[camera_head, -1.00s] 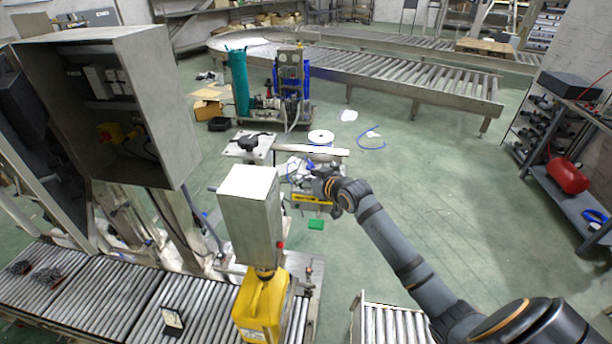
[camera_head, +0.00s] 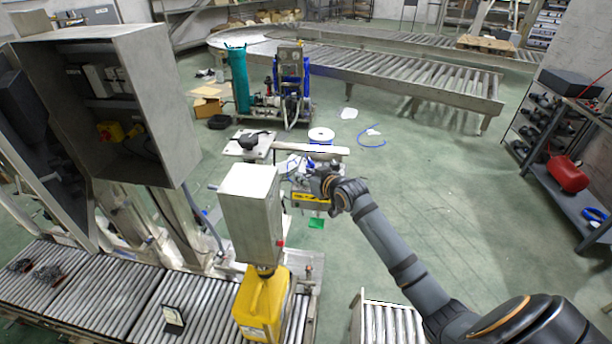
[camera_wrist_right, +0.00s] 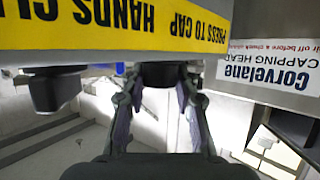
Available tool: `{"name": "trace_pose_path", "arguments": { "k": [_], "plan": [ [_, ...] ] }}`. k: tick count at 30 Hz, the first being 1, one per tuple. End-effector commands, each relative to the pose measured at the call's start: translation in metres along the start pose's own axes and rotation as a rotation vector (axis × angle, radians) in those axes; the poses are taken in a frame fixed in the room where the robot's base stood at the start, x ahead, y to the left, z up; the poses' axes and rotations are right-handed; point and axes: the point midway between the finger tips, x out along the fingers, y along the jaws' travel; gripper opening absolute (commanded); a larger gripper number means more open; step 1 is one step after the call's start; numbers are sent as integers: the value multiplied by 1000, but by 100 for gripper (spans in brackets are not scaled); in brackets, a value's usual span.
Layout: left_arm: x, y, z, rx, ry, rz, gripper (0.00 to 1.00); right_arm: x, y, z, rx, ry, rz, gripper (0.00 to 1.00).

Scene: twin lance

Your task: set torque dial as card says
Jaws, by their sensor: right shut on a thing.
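My right gripper (camera_wrist_right: 160,105) is at the capping head (camera_head: 308,200), under its yellow warning band (camera_wrist_right: 110,25). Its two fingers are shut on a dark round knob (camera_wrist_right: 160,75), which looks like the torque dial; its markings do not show. A second dark knob (camera_wrist_right: 52,90) sticks out below the band to the left, apart from the fingers. In the head view the right gripper (camera_head: 308,183) is small and partly hidden by its own wrist. A small dark-framed card (camera_head: 174,318) stands on the roller conveyor; its writing is too small to read. My left gripper is not in view.
A grey box-shaped housing (camera_head: 250,205) stands above a yellow canister (camera_head: 262,305), left of my right arm. An open cabinet (camera_head: 150,110) stands at left. A roller conveyor (camera_head: 90,290) runs along the lower left. The green floor (camera_head: 440,180) to the right is clear.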

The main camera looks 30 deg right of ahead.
Motion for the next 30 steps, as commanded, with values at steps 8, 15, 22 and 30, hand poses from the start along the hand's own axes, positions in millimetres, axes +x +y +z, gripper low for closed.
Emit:
{"name": "trace_pose_path", "arguments": {
  "k": [8,15,22,30],
  "plan": [
    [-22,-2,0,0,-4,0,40,-1,-2,-4,60,0,130,0],
    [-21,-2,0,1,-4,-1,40,1,-2,1,147,1,330,0],
    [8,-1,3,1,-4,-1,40,4,-1,5,232,5,531,0],
    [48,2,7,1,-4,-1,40,3,1,6,318,4,749,0]
  ]
}}
